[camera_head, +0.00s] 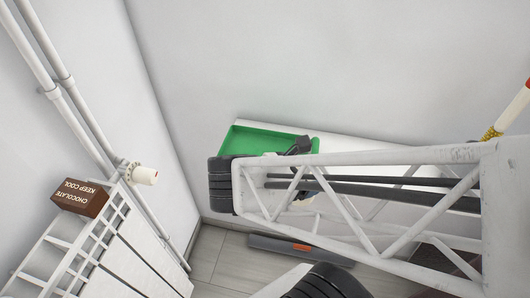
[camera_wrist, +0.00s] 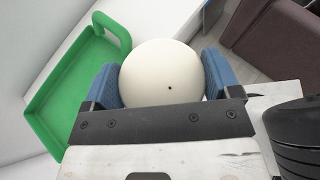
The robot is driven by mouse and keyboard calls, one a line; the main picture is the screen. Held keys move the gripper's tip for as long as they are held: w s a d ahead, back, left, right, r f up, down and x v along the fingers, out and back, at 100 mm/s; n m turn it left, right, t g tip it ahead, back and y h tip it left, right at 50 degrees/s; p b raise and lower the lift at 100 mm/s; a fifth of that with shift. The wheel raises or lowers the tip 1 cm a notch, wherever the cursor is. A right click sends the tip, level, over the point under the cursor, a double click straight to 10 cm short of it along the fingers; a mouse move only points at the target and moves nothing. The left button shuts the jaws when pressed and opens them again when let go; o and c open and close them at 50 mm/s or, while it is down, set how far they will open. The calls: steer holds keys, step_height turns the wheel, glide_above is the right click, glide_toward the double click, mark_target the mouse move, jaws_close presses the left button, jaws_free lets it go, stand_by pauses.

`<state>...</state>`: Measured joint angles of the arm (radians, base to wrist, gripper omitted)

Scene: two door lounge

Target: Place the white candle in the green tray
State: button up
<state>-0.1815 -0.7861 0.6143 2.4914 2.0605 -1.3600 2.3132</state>
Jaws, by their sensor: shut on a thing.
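The white candle (camera_wrist: 161,68) is a pale round shape with a small dark dot, seen close up in the wrist view. My gripper (camera_wrist: 160,82) is shut on it, with a blue finger pad on each side. In the head view the green tray (camera_head: 262,139) is on a white surface against the wall, partly hidden by my arm. The candle is not clearly seen there.
A white surface (camera_head: 345,146) extends right of the tray along the wall. A brown chocolate box (camera_head: 79,197) sits on a white radiator at left, beside pipes and a valve. A dark brown piece (camera_wrist: 283,38) stands at upper right in the wrist view.

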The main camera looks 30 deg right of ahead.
steer(key=shift+w, duration=0.15)
steer(key=w+d, duration=0.3)
steer(key=w, duration=0.4)
steer(key=w+d+f, duration=0.1)
steer(key=w+d, duration=0.2)
steer(key=w, duration=0.4)
steer(key=shift+w+d+f, duration=0.15)
steer(key=shift+w+f, duration=0.1)
steer(key=shift+f, duration=1.75)
steer(key=shift+f, duration=0.15)
steer(key=o, duration=1)
steer(key=shift+c, duration=0.2)
steer(key=shift+r, duration=0.2)
